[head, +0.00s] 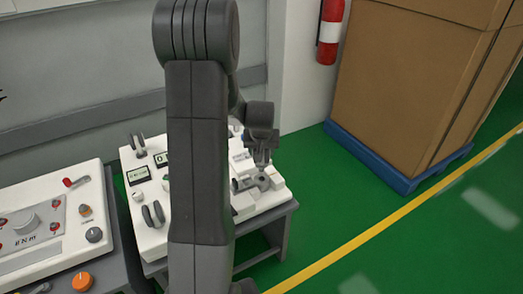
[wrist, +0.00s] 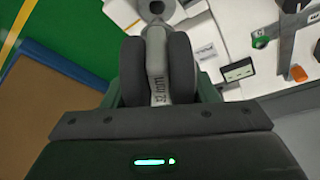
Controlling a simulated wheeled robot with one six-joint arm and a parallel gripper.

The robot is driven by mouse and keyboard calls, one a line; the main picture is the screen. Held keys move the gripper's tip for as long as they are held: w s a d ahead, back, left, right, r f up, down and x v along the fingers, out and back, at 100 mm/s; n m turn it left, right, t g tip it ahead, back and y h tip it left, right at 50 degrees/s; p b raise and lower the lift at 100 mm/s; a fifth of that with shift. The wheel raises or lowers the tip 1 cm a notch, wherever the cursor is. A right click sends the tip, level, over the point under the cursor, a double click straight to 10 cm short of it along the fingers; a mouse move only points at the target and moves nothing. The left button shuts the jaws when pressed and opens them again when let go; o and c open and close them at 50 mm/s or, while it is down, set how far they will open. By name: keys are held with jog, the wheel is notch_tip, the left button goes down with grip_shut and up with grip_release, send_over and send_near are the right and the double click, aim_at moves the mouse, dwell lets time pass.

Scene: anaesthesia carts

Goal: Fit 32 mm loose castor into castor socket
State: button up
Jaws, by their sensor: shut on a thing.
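My gripper (wrist: 158,95) is shut on a castor (wrist: 157,70) with two dark wheels and a grey middle marked 32 mm. The castor's far end points at a grey round part with a dark hole (wrist: 157,6), seemingly the castor socket, at the top edge of the wrist view. I cannot tell whether the stem touches it or is inside it. In the head view my gripper (head: 262,160) is low over the right end of a white board, beside a grey round part (head: 264,182). The held castor is hard to make out there.
Other twin-wheel castors (head: 153,213) (head: 138,145) are on the white board (head: 150,240), with small labels. A white panel with knobs (head: 40,215) stands at left. A box on a blue pallet (head: 400,165) stands at back right. Green floor (head: 400,230) is clear at right.

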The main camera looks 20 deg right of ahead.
jog(key=shift+f+b, duration=2.65)
jog(key=shift+f, duration=0.85)
jog(key=o, duration=1.1)
jog(key=shift+c, duration=0.2)
jog(key=p+v, duration=0.2)
jog(key=v, duration=1.2)
jog(key=shift+f, duration=0.15)
